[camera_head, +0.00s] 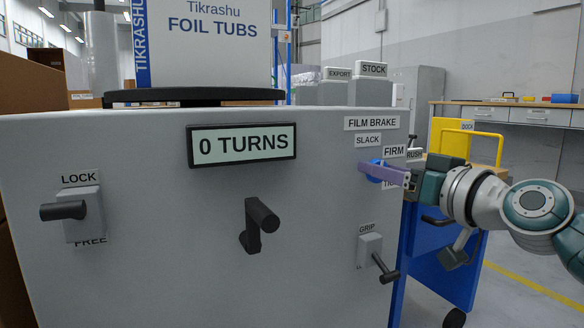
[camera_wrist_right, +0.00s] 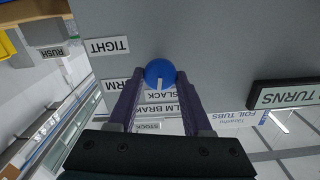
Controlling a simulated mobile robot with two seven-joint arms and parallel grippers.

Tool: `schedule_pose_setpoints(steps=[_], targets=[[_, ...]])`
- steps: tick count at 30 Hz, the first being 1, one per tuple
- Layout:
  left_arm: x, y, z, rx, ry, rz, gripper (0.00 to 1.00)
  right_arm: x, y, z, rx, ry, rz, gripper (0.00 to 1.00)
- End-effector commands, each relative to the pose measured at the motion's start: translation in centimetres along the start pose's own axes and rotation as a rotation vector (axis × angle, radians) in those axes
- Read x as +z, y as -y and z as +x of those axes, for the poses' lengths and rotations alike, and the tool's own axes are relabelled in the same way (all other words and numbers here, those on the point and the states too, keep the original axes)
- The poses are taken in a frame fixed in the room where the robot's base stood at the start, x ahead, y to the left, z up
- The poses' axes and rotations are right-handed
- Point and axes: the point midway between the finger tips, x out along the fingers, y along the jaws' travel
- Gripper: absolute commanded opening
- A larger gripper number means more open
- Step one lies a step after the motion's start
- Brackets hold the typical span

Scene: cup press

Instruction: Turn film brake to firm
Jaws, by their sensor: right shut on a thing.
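The film brake knob is a round blue knob (camera_head: 375,179) on the right side of the grey machine front. It also shows in the right wrist view (camera_wrist_right: 160,71), with a white mark on its rim on the side toward the SLACK label (camera_wrist_right: 163,96). The FIRM label (camera_head: 394,151) is to its upper right in the head view, and the TIGHT label (camera_wrist_right: 108,46) shows in the wrist view. My right gripper (camera_head: 367,169) comes in from the right, its purple fingers shut on the knob; the fingers hide part of it. My left gripper is not in view.
A lock lever (camera_head: 64,211), a central crank (camera_head: 258,222) and a grip lever (camera_head: 383,266) stick out of the panel. A display (camera_head: 242,145) reads 0 TURNS. A blue cart with a yellow rail (camera_head: 474,135) stands behind my right arm.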

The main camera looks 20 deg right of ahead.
Motion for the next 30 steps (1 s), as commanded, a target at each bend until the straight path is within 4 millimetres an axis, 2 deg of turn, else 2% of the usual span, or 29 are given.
schedule_pose_setpoints(steps=[18, 30], targets=[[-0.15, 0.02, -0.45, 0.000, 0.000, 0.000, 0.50, 0.00, -0.20, 0.01, 0.000, 0.000, 0.564, 0.00], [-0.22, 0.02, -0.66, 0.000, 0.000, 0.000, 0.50, 0.03, -0.29, 0.01, 0.000, -0.001, 0.810, 0.00]])
